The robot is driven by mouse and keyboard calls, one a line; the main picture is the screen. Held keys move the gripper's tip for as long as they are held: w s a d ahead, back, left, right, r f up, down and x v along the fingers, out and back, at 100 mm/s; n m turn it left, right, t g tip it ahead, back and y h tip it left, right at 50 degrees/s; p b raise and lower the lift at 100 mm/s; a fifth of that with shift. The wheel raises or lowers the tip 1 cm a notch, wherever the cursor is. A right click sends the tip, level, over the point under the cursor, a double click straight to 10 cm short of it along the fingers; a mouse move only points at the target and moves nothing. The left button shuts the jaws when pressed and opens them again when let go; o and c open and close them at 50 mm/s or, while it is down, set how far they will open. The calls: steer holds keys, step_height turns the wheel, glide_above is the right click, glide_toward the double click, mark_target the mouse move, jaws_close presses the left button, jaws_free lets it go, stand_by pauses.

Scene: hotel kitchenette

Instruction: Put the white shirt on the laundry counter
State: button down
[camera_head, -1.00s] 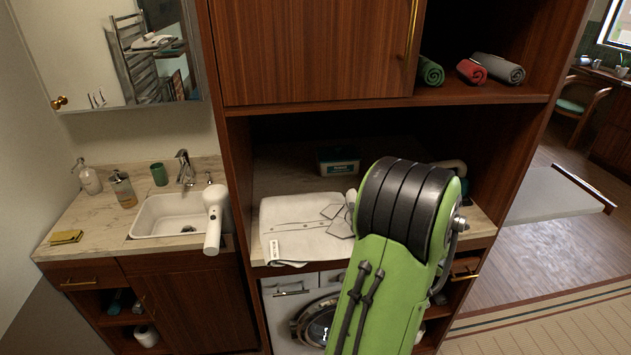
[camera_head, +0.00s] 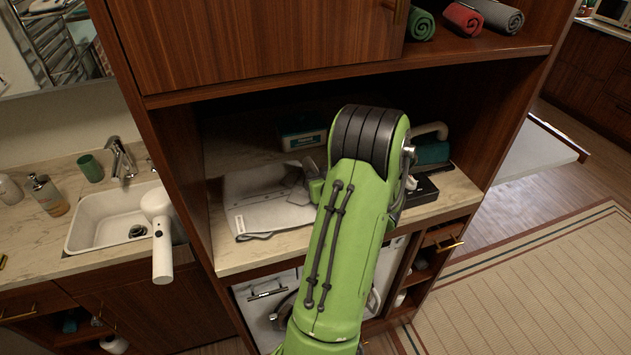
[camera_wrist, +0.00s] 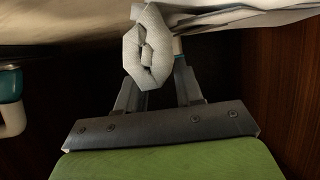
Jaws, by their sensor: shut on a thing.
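The white shirt (camera_head: 262,208), folded with a small tag, is over the left part of the laundry counter (camera_head: 232,256), inside the wooden cabinet. It looks flat on or just above the surface; I cannot tell full contact. My gripper (camera_wrist: 158,78) is shut on a bunched edge of the shirt in the wrist view, where the shirt's cloth (camera_wrist: 150,45) folds around the fingertips. In the head view my green arm hides the fingers and the shirt's right side.
A container (camera_head: 302,134) stands at the back of the counter. An iron-like teal and white item (camera_head: 432,148) and a dark box (camera_head: 422,190) are to the right. A shelf (camera_head: 350,75) hangs above. A hair dryer (camera_head: 160,235) is by the sink at left.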

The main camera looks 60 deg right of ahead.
steer(key=shift+f, duration=0.75)
steer(key=c, duration=0.7)
jaws_free()
steer(key=shift+c, duration=0.2)
steer(key=shift+s+a+r, duration=0.1)
steer(key=shift+s, duration=0.05)
steer(key=b+v, duration=0.8)
steer(key=v, duration=0.3)
steer(key=shift+s+a, duration=0.3)
